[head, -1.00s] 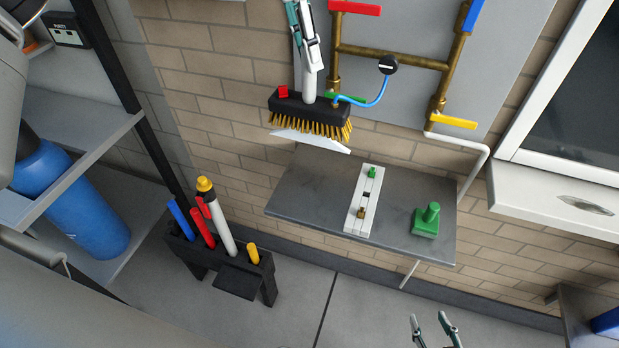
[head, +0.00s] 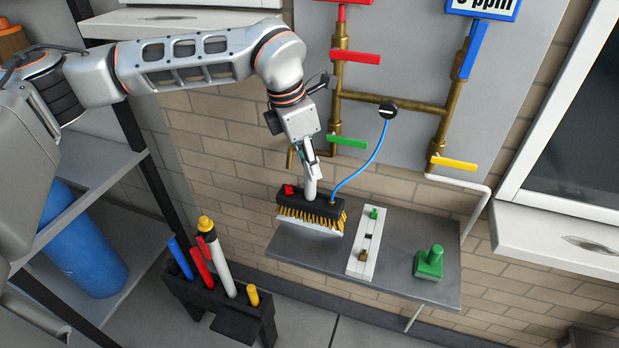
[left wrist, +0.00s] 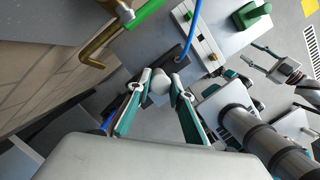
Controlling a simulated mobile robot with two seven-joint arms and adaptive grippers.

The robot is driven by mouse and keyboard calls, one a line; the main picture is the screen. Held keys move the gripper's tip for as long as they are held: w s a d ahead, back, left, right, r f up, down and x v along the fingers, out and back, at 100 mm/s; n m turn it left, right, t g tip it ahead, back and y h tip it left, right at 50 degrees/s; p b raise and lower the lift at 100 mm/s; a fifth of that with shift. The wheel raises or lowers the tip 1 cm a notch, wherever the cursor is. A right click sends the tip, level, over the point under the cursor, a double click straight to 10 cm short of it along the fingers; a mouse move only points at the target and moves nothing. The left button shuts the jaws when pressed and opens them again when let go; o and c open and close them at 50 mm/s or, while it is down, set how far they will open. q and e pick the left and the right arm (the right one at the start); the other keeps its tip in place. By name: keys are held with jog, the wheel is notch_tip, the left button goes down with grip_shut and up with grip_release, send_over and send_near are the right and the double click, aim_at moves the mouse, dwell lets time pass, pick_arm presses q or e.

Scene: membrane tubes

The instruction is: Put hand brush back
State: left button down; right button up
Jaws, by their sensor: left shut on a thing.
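The hand brush (head: 325,208) has a black block, yellow bristles pointing down, a red part on top and a pale upright handle. A pale strip shows under its bristles. My left gripper (head: 311,168) is shut on the handle from above. In the left wrist view the round handle end (left wrist: 161,82) sits between my left fingers (left wrist: 164,84), with part of the black block behind. In the head view the brush overlaps the left part of the grey wall shelf (head: 400,240); I cannot tell whether it touches. My right gripper (left wrist: 240,60) shows open and empty in the left wrist view.
A blue hose (head: 372,165) runs from the brush to the wall pipes with coloured valve handles. The shelf holds a white strip fixture (head: 366,242) and a green block (head: 429,262). A black rack (head: 225,310) with coloured tools stands below left. A storage rack (head: 95,195) is at left.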

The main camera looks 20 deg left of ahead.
pick_arm(q)
jog(key=shift+f, duration=2.05)
jog(key=c, duration=1.8)
grip_release()
jog(key=shift+f, duration=0.1)
jog(key=v, duration=1.2)
